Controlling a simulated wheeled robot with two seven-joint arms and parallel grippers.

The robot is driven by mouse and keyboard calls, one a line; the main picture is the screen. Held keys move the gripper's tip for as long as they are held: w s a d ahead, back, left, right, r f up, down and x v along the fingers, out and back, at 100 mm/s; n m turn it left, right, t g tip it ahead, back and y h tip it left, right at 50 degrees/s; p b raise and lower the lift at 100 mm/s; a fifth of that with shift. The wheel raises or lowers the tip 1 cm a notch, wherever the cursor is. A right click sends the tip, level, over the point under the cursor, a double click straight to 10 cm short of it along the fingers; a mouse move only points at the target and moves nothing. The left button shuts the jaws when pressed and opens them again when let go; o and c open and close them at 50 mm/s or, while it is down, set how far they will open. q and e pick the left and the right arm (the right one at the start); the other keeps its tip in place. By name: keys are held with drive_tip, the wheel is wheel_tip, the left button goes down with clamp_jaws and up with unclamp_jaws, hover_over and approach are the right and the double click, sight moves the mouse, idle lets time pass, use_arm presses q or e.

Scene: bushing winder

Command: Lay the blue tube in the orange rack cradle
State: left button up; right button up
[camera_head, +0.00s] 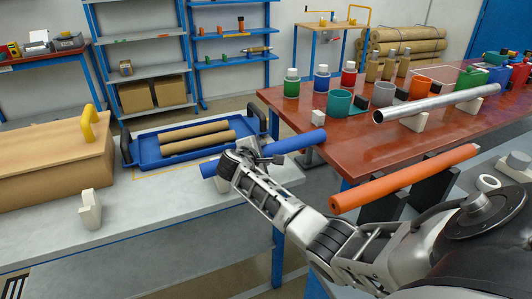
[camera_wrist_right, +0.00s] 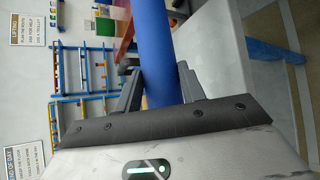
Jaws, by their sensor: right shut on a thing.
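The blue tube (camera_head: 297,141) is held crosswise in my right gripper (camera_head: 247,158), over the grey table's right end. One end points right toward the red-brown table; a short piece shows left of the gripper. In the right wrist view the blue tube (camera_wrist_right: 158,45) passes between the two dark fingers (camera_wrist_right: 160,92), which are shut on it. An orange tube (camera_head: 405,177) lies across dark upright supports (camera_head: 437,182) at the right. I cannot make out a separate orange rack cradle. My left gripper is not in view.
A blue tray (camera_head: 150,160) with two brown tubes stands behind. A white cradle block (camera_head: 90,210) and a wooden box with a yellow handle (camera_head: 89,125) are at left. The red-brown table (camera_head: 340,150) holds several cups and a silver tube (camera_head: 435,103).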

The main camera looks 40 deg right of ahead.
drive_tip(key=shift+r, duration=0.5)
wheel_tip(320, 180, up, 2)
drive_tip(key=shift+r, duration=0.2)
drive_tip(key=s+d+r+v, duration=0.1)
drive_tip(key=v, duration=0.7)
drive_tip(key=s+d+r+v, duration=0.1)
drive_tip(key=v, duration=0.7)
drive_tip(key=shift+r+p, duration=0.4)
drive_tip(key=shift+r, duration=0.05)
